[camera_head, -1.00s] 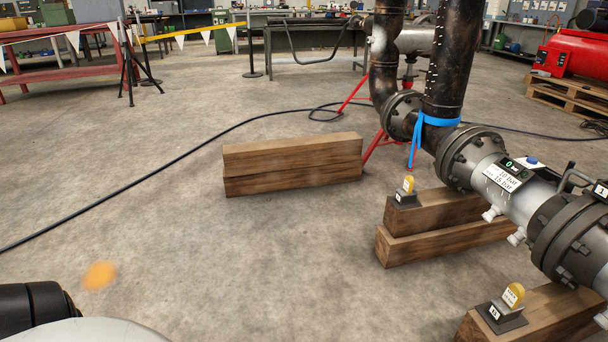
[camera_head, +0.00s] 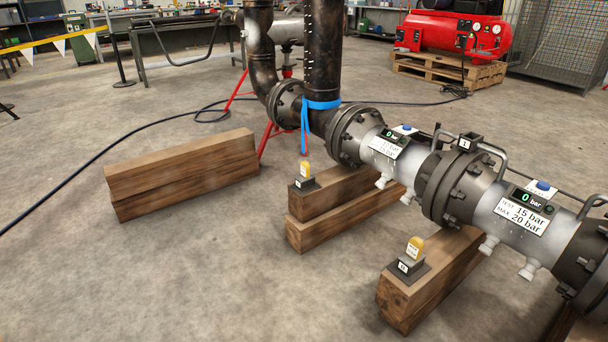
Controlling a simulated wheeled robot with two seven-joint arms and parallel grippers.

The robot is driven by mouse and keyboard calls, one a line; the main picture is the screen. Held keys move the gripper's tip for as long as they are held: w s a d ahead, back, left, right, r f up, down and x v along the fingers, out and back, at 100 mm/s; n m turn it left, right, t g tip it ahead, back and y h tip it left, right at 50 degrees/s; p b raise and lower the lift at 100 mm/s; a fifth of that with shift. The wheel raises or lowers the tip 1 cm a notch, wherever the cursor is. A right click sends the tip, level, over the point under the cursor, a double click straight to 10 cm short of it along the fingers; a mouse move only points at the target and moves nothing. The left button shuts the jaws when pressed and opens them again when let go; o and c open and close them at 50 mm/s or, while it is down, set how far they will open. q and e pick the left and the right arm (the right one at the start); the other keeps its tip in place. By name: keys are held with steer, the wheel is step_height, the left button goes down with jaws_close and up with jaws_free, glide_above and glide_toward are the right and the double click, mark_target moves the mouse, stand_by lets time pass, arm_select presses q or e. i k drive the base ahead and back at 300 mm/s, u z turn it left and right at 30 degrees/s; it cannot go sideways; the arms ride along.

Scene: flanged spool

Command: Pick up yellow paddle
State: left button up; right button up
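Two small yellow paddles stand upright in dark blocks on timber beams. One yellow paddle (camera_head: 304,170) is on the stacked timbers near the blue strap. The other yellow paddle (camera_head: 415,246) is on the nearer timber, in a block (camera_head: 408,267) with a white label too small to read surely. Nothing holds either one. Neither of my grippers is in view.
A flanged pipe (camera_head: 455,188) with gauges and labels runs along the right above the timbers. Stacked timbers (camera_head: 180,173) lie at left centre. A red compressor (camera_head: 455,35) stands on a pallet. The front-left floor is clear.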

mark_target(305, 175)
steer(key=u, duration=0.5)
steer(key=i, duration=2.2)
steer(key=z, duration=0.55)
